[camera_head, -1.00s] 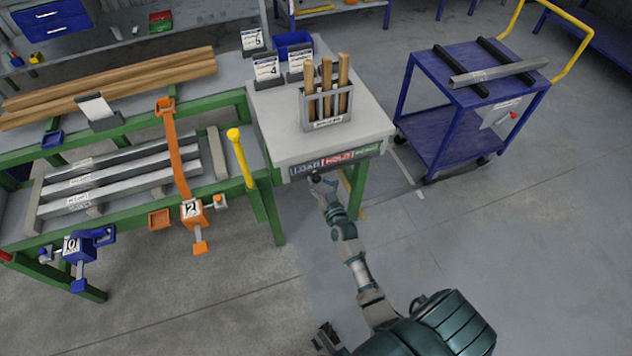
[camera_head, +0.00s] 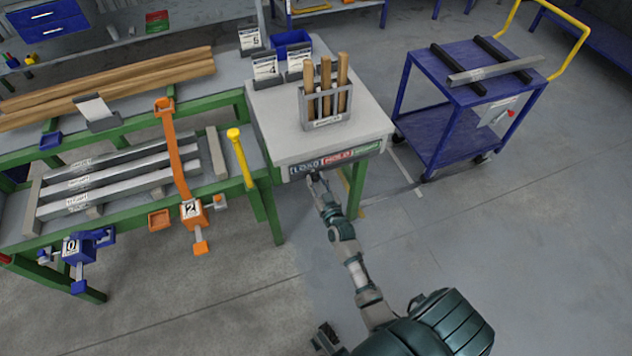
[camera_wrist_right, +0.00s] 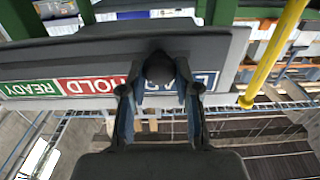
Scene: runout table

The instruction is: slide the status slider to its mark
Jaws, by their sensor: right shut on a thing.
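The status strip (camera_head: 335,161) runs along the front edge of the grey end table, with a blue LOAD, a red HOLD and a green READY field. In the right wrist view the strip (camera_wrist_right: 88,86) appears upside down, its fields reading from right to left. The slider's dark round knob (camera_wrist_right: 160,68) sits in front of the LOAD field and covers part of its lettering. My right gripper (camera_wrist_right: 160,98) is shut on the knob, one finger on each side; it also shows below the strip in the head view (camera_head: 317,179). A dark part, possibly my left gripper (camera_head: 326,338), shows at the bottom edge, its jaws unclear.
A rack (camera_head: 326,106) of wooden handles stands on the end table (camera_head: 370,120). A yellow-topped post (camera_head: 241,157) rises just left of the strip. A blue cart (camera_head: 470,75) stands at the right. The floor in front is clear.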

